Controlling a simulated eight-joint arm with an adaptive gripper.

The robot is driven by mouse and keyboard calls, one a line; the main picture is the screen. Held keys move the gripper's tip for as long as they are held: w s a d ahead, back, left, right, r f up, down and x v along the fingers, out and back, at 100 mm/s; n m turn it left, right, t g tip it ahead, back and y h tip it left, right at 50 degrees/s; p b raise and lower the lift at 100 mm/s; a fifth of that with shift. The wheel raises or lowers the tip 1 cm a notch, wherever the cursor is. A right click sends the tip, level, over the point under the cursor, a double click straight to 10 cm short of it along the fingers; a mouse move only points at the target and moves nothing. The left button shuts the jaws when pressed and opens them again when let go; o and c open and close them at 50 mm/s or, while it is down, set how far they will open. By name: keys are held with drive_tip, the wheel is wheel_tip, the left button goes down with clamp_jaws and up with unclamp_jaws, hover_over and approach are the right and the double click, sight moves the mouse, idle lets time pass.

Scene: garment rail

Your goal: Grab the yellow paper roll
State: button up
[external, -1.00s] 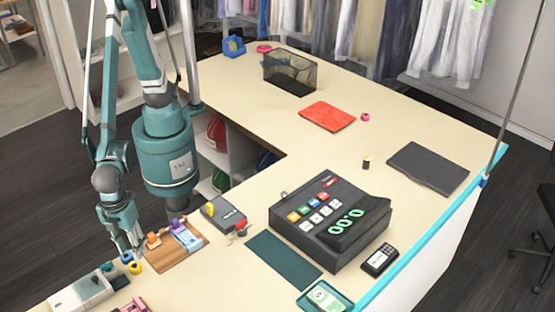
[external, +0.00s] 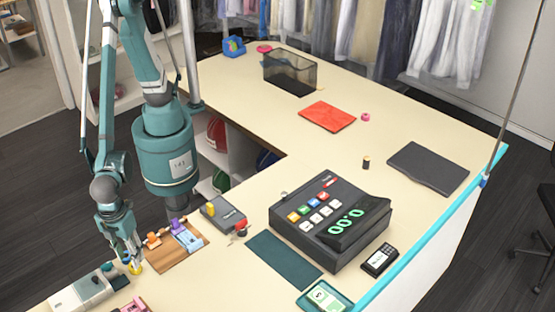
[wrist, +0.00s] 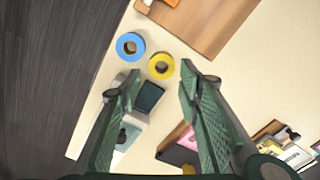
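The yellow paper roll (wrist: 161,66) lies flat on the cream counter in the wrist view, just beyond and between my fingertips. It also shows in the external view (external: 135,268), partly hidden by my gripper. My gripper (wrist: 160,82) is open, with its two fingers apart and nothing between them. In the external view my gripper (external: 130,262) is low over the counter, right by the roll; I cannot tell whether it touches. A blue roll (wrist: 130,46) lies close to the left of the yellow one in the wrist view.
A white and grey device (external: 88,290) stands beside the rolls. A wooden tray (external: 165,255) with small coloured items is to their right. Pink items (external: 135,304) lie near the front edge. A cash register (external: 330,220) stands further right. The counter's edge runs close left of the rolls.

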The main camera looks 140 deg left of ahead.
drive_tip(key=shift+f, duration=0.15)
drive_tip(key=shift+w+a+f, duration=0.1)
drive_tip(key=shift+f, duration=2.45)
drive_tip(key=c, duration=0.6)
